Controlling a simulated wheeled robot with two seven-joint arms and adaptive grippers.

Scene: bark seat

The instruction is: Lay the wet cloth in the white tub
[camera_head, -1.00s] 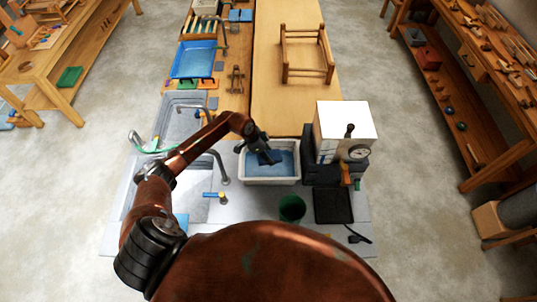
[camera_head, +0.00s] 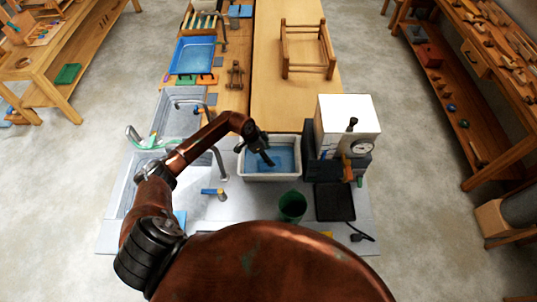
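The white tub (camera_head: 270,178) stands on the grey counter, left of the white box with the dial. Its inside shows blue (camera_head: 286,158); I cannot tell how much of this is cloth and how much is the tub's own contents. My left gripper (camera_head: 268,161) reaches over the tub from the left and points down into it. Its dark fingers look close together and cover part of the blue; whether they hold anything is too small to tell. My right gripper is not in view.
A white box with a dial (camera_head: 347,125) stands close right of the tub. A green cup (camera_head: 292,206) and a black plate (camera_head: 334,203) are in front. Sink taps (camera_head: 221,165) rise to the left. A blue tray (camera_head: 192,57) and a wooden frame (camera_head: 307,50) lie farther back.

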